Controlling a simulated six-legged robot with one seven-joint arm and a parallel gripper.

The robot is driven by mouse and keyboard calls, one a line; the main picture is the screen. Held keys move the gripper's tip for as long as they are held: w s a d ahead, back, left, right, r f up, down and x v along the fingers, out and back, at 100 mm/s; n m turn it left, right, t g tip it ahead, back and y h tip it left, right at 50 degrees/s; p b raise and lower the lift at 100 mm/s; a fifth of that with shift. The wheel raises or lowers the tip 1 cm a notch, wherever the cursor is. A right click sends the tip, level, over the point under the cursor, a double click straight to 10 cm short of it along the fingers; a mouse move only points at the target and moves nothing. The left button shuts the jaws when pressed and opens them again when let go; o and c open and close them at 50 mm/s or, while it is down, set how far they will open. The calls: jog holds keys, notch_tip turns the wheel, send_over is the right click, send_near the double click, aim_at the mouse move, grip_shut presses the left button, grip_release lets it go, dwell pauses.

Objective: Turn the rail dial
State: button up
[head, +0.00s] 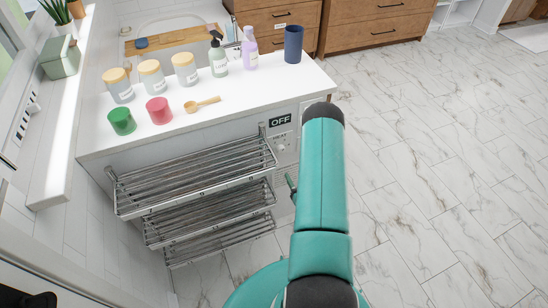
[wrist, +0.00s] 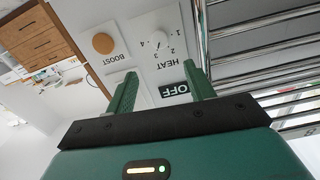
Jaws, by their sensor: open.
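The heat dial (wrist: 159,42) is a pale knob on a white panel, ringed by numbers and marked HEAT. The wrist view shows it upside down, ahead of my gripper (wrist: 162,72) and between the lines of its two green fingers. The fingers are open and apart, with nothing between them. A black OFF display (wrist: 174,90) shows between the fingers. In the head view the OFF display (head: 280,121) sits at the right end of the towel rail (head: 190,178). My teal arm covers part of that area, and only a bit of my gripper shows there.
A round tan BOOST button (wrist: 103,43) is beside the dial. Chrome rail bars (wrist: 265,45) run close to one finger. The white counter (head: 240,105) above holds jars, bottles, a scoop and a blue cup (head: 293,44). The tiled floor (head: 430,150) at right is clear.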

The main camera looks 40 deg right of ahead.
aim_at(282, 151)
jog(key=x, duration=1.2)
jog(key=shift+w+f, duration=0.15)
jog(key=shift+w, duration=0.2)
jog(key=shift+c, duration=0.2)
jog(key=c, duration=0.9)
